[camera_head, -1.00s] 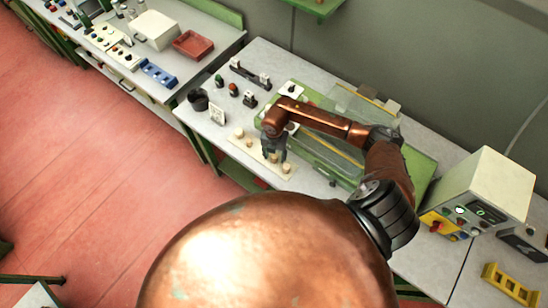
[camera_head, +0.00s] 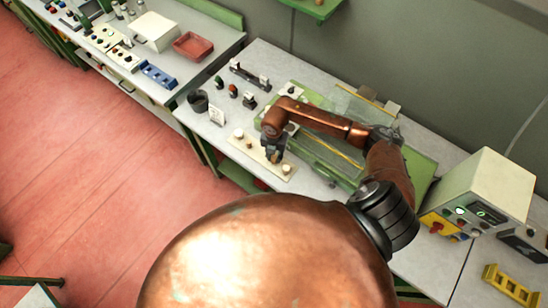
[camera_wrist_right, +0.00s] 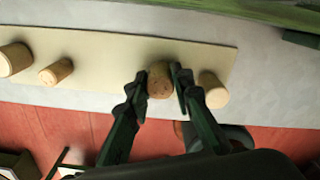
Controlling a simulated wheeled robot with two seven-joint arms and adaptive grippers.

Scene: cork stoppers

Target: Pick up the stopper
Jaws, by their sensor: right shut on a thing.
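Several cork stoppers stand in a row on a pale rectangular board (camera_head: 243,144) near the table's front edge. My right gripper (camera_head: 272,157) points down over the board. In the right wrist view my right gripper (camera_wrist_right: 161,82) is shut on a brown, speckled stopper (camera_wrist_right: 160,80), with one finger on each side of it. A lighter stopper (camera_wrist_right: 212,90) stands just right of the fingers. A tan stopper (camera_wrist_right: 56,72) and a wider pale one (camera_wrist_right: 14,59) stand to the left. In the head view the gripper hides the held stopper. My left gripper is not in view.
A green-framed fixture (camera_head: 330,165) lies under my right arm behind the board. A black cup (camera_head: 198,100) and a small white card (camera_head: 217,115) stand to the left. A cream control box (camera_head: 492,187) stands at the right.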

